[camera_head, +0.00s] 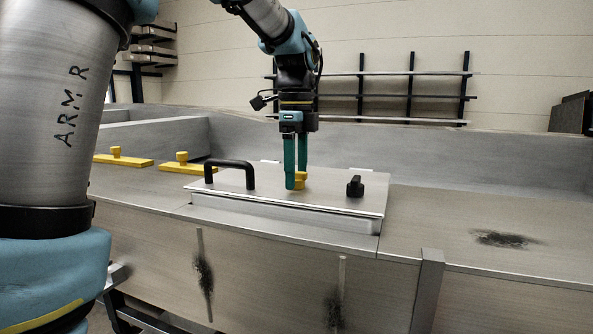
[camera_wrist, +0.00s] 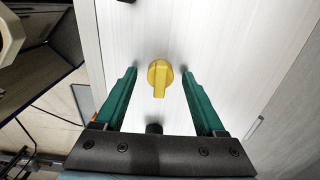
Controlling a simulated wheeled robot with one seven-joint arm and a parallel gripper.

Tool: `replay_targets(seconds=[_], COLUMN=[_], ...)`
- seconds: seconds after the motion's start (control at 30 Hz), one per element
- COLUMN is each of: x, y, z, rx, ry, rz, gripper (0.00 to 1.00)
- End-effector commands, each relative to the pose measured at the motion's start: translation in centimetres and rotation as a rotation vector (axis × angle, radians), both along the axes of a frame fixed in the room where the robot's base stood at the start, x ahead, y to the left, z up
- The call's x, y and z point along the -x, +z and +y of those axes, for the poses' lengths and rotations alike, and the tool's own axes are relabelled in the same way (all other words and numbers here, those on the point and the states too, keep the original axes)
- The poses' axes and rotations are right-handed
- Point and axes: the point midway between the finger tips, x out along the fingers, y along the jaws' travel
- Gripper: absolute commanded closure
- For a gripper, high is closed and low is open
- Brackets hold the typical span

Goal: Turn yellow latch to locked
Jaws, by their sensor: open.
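The yellow latch (camera_head: 300,179) is a small knob on a raised metal hatch lid (camera_head: 230,190). In the wrist view the yellow latch (camera_wrist: 159,76) has a round base and a bar pointing towards my gripper. My gripper (camera_head: 297,186) points down over the lid, with its green fingers at the latch. In the wrist view my gripper (camera_wrist: 158,80) is open, one finger on each side of the latch, with a gap on both sides. In the head view a finger partly hides the latch.
A black handle (camera_head: 230,173) stands on the lid left of the latch, and a black knob (camera_head: 355,186) to its right. Two yellow pieces with knobs (camera_head: 182,163) lie further left. The deck right of the lid is flat, with a dark smudge (camera_head: 503,239).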

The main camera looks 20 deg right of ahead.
Motion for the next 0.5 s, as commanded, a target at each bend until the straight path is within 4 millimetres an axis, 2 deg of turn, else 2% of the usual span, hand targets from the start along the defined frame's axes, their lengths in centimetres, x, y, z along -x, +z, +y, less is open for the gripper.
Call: replay_targets(seconds=[0.23, 0.5], x=[0.00, -0.01], y=[-0.06, -0.03], z=[0.00, -0.01], rx=[0.000, 0.001], ry=[0.000, 0.000], rz=[0.000, -0.001], gripper=[0.28, 0.58])
